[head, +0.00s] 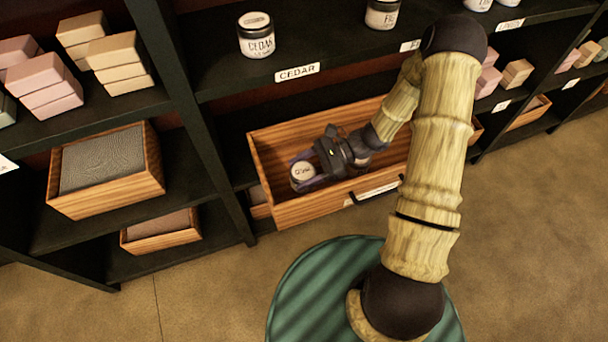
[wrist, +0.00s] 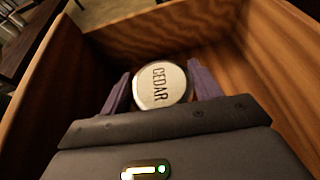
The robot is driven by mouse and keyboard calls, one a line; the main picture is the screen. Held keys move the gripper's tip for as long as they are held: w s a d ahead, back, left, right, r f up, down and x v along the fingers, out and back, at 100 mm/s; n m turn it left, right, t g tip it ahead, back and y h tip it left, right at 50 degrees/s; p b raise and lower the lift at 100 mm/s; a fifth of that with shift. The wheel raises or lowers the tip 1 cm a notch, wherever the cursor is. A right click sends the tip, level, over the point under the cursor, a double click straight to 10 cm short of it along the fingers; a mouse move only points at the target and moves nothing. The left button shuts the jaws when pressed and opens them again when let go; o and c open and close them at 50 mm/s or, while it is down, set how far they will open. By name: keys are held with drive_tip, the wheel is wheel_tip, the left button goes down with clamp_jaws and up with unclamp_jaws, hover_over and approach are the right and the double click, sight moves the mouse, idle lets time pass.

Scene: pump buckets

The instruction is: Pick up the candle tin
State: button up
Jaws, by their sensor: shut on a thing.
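The candle tin (head: 303,172) is small and round with a pale lid. It is inside the open wooden drawer (head: 290,212), near its left end. In the wrist view the tin (wrist: 162,86) shows a lid reading "CEDAR". My gripper (head: 306,172) reaches down into the drawer, and its two purple fingers stand on either side of the tin, shut on it. The fingers also show in the wrist view (wrist: 160,90). The tin's underside is hidden, so I cannot tell whether it touches the drawer floor.
A dark shelf (head: 350,52) above the drawer holds a CEDAR jar (head: 256,36) and other jars. Wooden boxes (head: 107,175) stand on shelves to the left. The drawer walls surround my gripper. The floor (head: 210,290) in front is clear.

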sight(303, 171)
drive_tip(key=shift+r, duration=0.1)
wheel_tip(303, 171, up, 10)
drive_tip(key=p, duration=0.3)
drive_tip(key=shift+p, duration=0.35)
